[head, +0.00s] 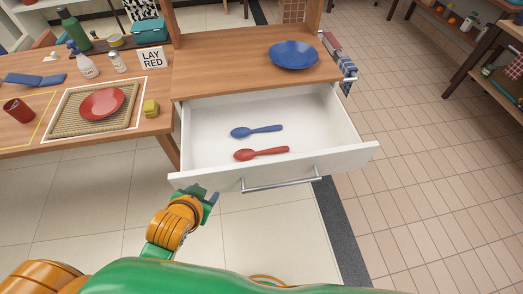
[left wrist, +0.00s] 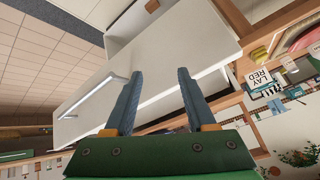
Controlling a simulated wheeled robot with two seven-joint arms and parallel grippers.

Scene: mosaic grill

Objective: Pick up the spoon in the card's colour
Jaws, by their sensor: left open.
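The card (head: 152,58) stands on the table and reads "LAY RED". It also shows in the left wrist view (left wrist: 264,82). A red spoon (head: 262,153) lies in the open white drawer (head: 205,112), nearer the drawer front. A blue spoon (head: 257,131) lies behind it, apart from it. My left gripper (head: 208,196) is just outside the drawer front, at its left corner, below the rim. In the left wrist view the gripper (left wrist: 155,95) is open with nothing between its fingers. My right gripper is not in view.
The drawer handle (head: 282,181) sticks out from the front. A blue plate (head: 293,54) is on the tabletop above the drawer. A red plate (head: 102,102) lies on a woven mat (head: 62,123), with a red cup (head: 18,110) and a yellow block (head: 151,109) beside it.

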